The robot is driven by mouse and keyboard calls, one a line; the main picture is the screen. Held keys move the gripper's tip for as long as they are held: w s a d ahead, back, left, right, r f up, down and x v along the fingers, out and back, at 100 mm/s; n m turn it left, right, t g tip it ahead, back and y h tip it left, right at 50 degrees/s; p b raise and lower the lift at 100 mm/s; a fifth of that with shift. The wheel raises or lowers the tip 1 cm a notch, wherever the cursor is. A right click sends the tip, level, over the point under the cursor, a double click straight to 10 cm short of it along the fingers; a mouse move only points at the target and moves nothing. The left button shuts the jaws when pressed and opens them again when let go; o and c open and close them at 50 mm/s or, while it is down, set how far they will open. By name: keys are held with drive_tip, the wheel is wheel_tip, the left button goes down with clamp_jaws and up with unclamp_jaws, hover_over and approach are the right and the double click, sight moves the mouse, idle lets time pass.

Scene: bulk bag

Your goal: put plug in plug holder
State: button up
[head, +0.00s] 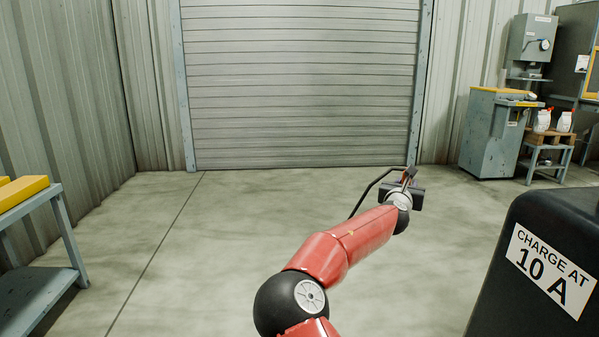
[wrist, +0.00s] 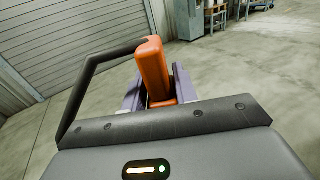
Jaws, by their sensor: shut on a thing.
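An orange plug (wrist: 153,66) stands between the two fingers of my gripper (wrist: 157,87) in the wrist view. The fingers are shut on it. A black cable (wrist: 93,73) runs from the plug's top to the left and bends down beside my wrist. In the head view my gripper (head: 409,178) is at the end of my outstretched arm, above open floor. The cable (head: 369,190) arches to its left there, and the plug is too small to make out clearly. I cannot identify a plug holder in either view.
A black box (head: 535,235) labelled "CHARGE AT 10 A" stands close at the right. A blue-grey metal rack (head: 62,228) with yellow bars is at the left. The middle floor is clear up to the shutter.

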drive_tip(key=s+a+f+n+t+y, duration=0.15)
drive_tip(key=a+f, duration=0.25)
drive_tip(key=f, duration=0.4)
drive_tip(key=a+f+n+y, duration=0.15)
drive_tip(key=a+f, duration=0.25)
drive_tip(key=f, duration=0.4)
drive_tip(key=a+f+y, duration=0.2)
drive_tip(key=a+f, duration=0.2)
drive_tip(key=f, duration=0.4)
drive_tip(key=s+a+f+n+y, duration=0.1)
drive_tip(key=s+f, duration=0.4)
drive_tip(key=s, duration=0.4)
drive_tip(key=s+a+f+n+y, duration=0.1)
drive_tip(key=s+f+y, duration=0.1)
drive_tip(key=s+f, duration=0.4)
drive_tip(key=s, duration=0.3)
drive_tip(key=shift+s+a, duration=0.25)
drive_tip(key=shift+s, duration=0.15)
